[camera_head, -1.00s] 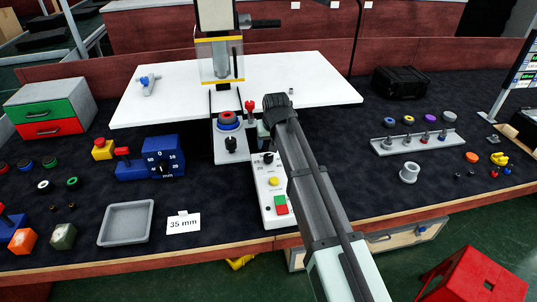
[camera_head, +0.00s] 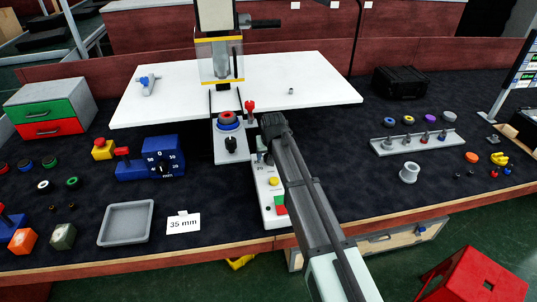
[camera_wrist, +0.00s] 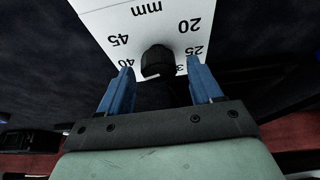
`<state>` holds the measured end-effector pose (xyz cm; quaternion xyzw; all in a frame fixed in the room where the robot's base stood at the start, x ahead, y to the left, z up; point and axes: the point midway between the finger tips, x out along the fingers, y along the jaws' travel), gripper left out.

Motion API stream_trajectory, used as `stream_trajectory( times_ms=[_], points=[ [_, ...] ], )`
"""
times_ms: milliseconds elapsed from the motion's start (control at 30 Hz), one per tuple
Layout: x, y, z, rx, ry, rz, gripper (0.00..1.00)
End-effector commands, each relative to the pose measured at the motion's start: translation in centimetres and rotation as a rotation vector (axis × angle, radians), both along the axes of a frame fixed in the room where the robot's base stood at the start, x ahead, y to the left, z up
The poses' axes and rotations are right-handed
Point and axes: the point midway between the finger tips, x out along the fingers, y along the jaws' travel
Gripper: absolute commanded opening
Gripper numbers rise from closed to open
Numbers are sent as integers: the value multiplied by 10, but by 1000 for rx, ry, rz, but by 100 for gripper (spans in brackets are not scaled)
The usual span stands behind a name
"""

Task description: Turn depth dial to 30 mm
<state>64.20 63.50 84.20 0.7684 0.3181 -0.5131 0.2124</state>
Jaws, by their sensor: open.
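The depth dial is a black knob (camera_wrist: 157,60) on a white panel, seen close in the wrist view. Upside-down marks around it read mm, 20, 25, 40 and 45, with others partly covered. The knob's pointer cannot be made out. My gripper (camera_wrist: 160,72) is open, with one blue finger on each side of the knob. I cannot tell whether either finger touches it. In the head view my gripper (camera_head: 263,150) is over the back end of the white control panel (camera_head: 264,200) and hides the knob; a 20 mark shows beside it.
A yellow button (camera_head: 274,181) and a green and red switch (camera_head: 280,204) sit nearer the front on the panel. A red-topped lever (camera_head: 250,106) and a press base (camera_head: 230,155) stand close behind and left. A card reading 35 mm (camera_head: 183,223) lies left.

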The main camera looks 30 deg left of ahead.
Motion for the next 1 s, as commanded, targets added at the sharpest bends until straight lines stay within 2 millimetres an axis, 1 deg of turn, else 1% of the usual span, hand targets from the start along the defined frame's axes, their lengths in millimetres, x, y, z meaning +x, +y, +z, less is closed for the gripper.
stream_trajectory(
  times_ms=[67,633,867,1000],
  points=[
    [0,0,0,0,0,0,63],
    [0,0,0,-1,1,0,9],
    [0,0,0,-1,0,20,9],
    [1,-1,0,-1,1,70,9]
  ],
)
